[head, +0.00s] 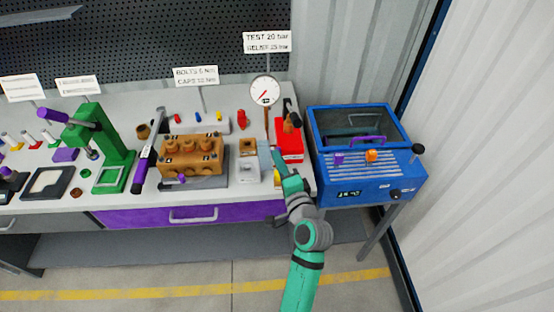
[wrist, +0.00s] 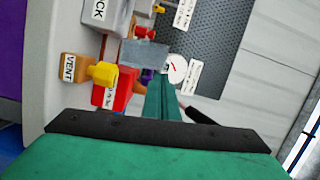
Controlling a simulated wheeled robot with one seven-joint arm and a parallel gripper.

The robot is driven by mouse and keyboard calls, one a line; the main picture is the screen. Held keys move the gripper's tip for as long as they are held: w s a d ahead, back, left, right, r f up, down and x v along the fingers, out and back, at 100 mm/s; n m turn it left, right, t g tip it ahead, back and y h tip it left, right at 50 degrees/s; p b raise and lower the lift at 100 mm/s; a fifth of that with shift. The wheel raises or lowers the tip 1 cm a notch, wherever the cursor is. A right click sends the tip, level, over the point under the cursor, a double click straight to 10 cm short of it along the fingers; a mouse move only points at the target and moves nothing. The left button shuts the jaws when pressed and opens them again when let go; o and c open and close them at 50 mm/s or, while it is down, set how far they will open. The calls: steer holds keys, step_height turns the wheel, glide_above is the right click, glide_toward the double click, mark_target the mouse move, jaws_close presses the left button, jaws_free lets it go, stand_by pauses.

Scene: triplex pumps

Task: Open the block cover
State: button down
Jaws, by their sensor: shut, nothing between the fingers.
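A silver-grey block (head: 248,172) stands on the bench right of the brown pump body. In the wrist view a grey block (wrist: 112,16) with lettering ending in "CK" shows at the top. A flat blue-grey plate (head: 265,160), which looks like the cover, stands upright at the block's right side; it also shows in the wrist view (wrist: 143,53). My gripper (head: 280,158) is shut and empty, just right of the plate. In the wrist view its green fingers (wrist: 161,95) lie together with tips near the plate. I cannot tell whether they touch it.
A red unit (head: 289,146) with a black handle stands close behind my gripper. A yellow knob on a red body (wrist: 104,75) and a VENT block (wrist: 72,68) are close by. A gauge (head: 265,90) stands behind. A blue machine (head: 365,188) stands at right.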

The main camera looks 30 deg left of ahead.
steer(key=s+d, duration=0.4)
steer(key=d, duration=0.7)
steer(key=s+d+f+t+h, duration=0.3)
steer(key=s+d+f+h, duration=0.7)
steer(key=d+f, duration=0.4)
steer(key=s+d+f+n+h, duration=0.1)
steer(key=s+d+h, duration=0.1)
steer(key=s, duration=0.9)
steer(key=shift+d+f+n, duration=0.4)
steer(key=shift+d, duration=0.4)
steer(key=c, duration=2.4)
jaws_free()
steer(key=s+r+n, duration=0.1)
steer(key=s, duration=0.2)
steer(key=s+r+n+h, duration=0.1)
steer(key=s+n, duration=0.1)
steer(key=s, duration=0.1)
steer(key=s+r+n, duration=0.1)
steer(key=s+r, duration=0.1)
steer(key=s, duration=0.2)
steer(key=shift+d+t+h, duration=0.2)
steer(key=shift+t+h, duration=0.1)
steer(key=shift+t, duration=0.1)
steer(key=shift+c, duration=0.2)
steer(key=o, duration=0.9)
steer(key=shift+s+r+n, duration=0.15)
steer(key=shift+r+n, duration=0.05)
steer(key=shift+n, duration=0.2)
steer(key=shift+c, duration=1.1)
